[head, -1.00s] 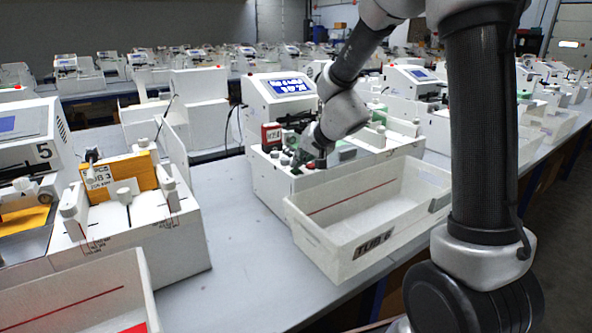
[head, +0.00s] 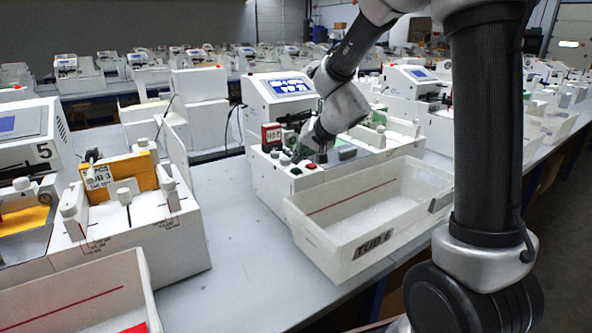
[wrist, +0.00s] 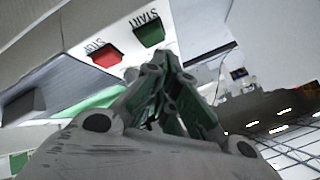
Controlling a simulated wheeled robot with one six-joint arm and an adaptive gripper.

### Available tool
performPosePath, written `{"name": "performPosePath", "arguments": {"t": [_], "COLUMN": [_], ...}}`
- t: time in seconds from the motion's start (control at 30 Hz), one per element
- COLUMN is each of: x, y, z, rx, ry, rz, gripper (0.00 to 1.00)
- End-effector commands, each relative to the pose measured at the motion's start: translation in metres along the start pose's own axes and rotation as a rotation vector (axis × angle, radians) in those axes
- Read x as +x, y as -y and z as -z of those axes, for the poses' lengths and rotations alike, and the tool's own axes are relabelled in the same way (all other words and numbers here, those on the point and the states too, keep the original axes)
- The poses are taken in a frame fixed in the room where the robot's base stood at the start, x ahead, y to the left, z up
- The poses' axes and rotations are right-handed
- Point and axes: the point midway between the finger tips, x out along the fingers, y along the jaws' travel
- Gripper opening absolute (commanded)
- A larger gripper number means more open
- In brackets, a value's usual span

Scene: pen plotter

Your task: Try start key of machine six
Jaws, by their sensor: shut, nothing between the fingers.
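Machine six (head: 268,103) is a white unit with a lit blue screen, behind the tub marked TUB 6 (head: 330,238). The green START key (wrist: 148,33) and the red STOP key (wrist: 104,56) show side by side in the wrist view. The STOP key shows small in the head view (head: 311,166). My gripper (wrist: 163,60) is shut and empty, its fingertips pointing toward the key panel just below the START key in the wrist picture. I cannot tell whether they touch it. In the head view my gripper (head: 299,154) is over the machine's front deck, small and partly hidden.
Machine 5 (head: 35,150) stands at the left with yellow pieces and a white tub with a red line in front. The grey table is clear between it and TUB 6. More machines line the right and back.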

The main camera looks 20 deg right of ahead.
Motion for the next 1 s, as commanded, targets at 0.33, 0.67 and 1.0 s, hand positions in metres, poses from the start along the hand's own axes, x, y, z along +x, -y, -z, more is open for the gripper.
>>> {"name": "performPosePath", "arguments": {"t": [0.33,0.67,1.0], "x": [-0.011,-0.032,-0.035], "y": [0.009,0.024,0.025], "z": [0.008,0.023,0.025], "rx": [-0.003,-0.002,0.000], "ry": [-0.001,-0.001,0.000], "rz": [0.002,0.001,0.000], "gripper": [0.00,0.00,0.00]}}
